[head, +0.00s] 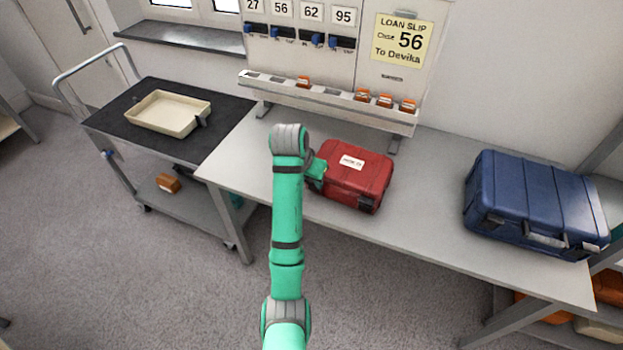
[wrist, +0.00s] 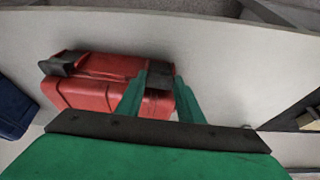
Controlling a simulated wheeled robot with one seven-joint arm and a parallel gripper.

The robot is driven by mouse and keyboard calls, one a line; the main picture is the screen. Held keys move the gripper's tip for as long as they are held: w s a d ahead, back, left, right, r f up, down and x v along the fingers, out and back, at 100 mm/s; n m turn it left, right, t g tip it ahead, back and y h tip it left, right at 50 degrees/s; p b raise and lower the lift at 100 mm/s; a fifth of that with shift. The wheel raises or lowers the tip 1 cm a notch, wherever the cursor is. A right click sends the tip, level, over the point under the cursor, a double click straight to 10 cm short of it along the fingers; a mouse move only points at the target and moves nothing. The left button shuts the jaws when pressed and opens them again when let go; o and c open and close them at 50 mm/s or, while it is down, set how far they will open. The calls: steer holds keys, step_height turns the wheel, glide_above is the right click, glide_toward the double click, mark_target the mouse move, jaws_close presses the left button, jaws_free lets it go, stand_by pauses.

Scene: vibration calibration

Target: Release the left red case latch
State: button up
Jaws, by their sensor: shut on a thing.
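The red case (head: 355,172) lies on the grey bench with a white label on its lid. It also shows in the wrist view (wrist: 95,95). Its left latch (wrist: 158,74) is dark and sits between the green fingertips of my gripper (wrist: 162,82). The gripper is shut on that latch, at the case's front left. In the head view my gripper (head: 317,174) and arm hide the left latch. The right latch (head: 368,203) is dark and apart from my gripper; it shows in the wrist view too (wrist: 63,63). Whether either latch is released, I cannot tell.
A blue case (head: 530,205) stands at the bench's right end. A cart with a cream tray (head: 168,113) stands left. The bench (head: 425,205) between the cases is clear.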

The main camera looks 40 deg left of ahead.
steer(key=shift+s+a+f+t, duration=0.1)
steer(key=shift+s+f+t, duration=0.05)
steer(key=shift+s+t, duration=0.2)
steer(key=shift+s+f+t, duration=0.15)
steer(key=shift+s+t, duration=0.1)
steer(key=shift+t, duration=0.5)
steer(key=t, duration=0.1)
steer(key=s+f+t, duration=0.1)
steer(key=t, duration=0.1)
steer(key=shift+d+y, duration=0.3)
steer(key=shift+y, duration=0.1)
steer(key=t, duration=0.1)
steer(key=f+t, duration=0.1)
steer(key=shift+s+t, duration=0.3)
steer(key=shift+s+f+t+y, duration=0.1)
steer(key=shift+f+t+y, duration=0.15)
steer(key=shift+t, duration=0.45)
steer(key=shift+f+t+y, duration=0.15)
steer(key=shift+f+t, duration=0.05)
steer(key=shift+t, duration=0.5)
steer(key=o, duration=1.1)
steer(key=shift+d, duration=0.1)
